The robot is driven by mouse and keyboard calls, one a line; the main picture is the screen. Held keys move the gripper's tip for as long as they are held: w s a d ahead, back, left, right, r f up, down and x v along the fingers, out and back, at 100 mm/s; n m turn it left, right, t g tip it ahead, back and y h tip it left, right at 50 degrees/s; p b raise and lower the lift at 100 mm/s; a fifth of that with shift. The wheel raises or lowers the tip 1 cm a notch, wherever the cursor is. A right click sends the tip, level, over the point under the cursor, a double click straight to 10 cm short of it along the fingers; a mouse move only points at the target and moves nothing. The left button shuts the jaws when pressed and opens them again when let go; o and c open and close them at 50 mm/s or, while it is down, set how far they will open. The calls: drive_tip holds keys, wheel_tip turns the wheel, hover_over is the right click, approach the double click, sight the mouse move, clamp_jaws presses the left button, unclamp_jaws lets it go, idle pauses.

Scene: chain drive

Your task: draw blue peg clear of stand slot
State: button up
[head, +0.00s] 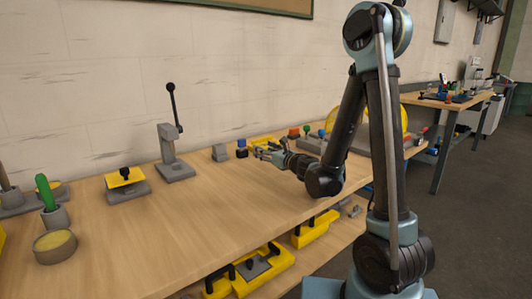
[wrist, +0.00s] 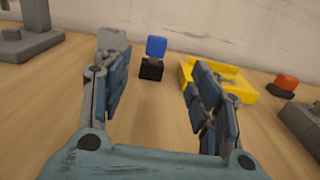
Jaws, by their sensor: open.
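The blue peg (wrist: 156,46) stands upright in a small black stand (wrist: 151,69) on the bench. In the head view the blue peg (head: 241,143) and its dark stand (head: 242,153) look tiny, near the back of the bench. My gripper (wrist: 152,92) is open and empty, its two fingers spread to either side of the peg in the wrist view. The peg and stand lie beyond the fingertips, apart from them. In the head view my gripper (head: 260,150) is just right of the stand. The slot itself is hidden by the peg.
A yellow tray (wrist: 232,80) stands close right of the stand, partly behind my right finger. A grey block (wrist: 113,42) is close on the left. A red-topped button (wrist: 286,82) sits further right. A lever press (head: 174,150) stands left along the bench.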

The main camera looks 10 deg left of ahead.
sight(243, 140)
drive_tip(key=shift+w+a+f, duration=0.1)
drive_tip(key=shift+w+a, duration=0.15)
drive_tip(key=shift+a, duration=0.3)
drive_tip(key=x, duration=1.6)
drive_tip(key=shift+w+a, duration=0.1)
drive_tip(key=shift+a, duration=0.05)
drive_tip(key=c, duration=1.2)
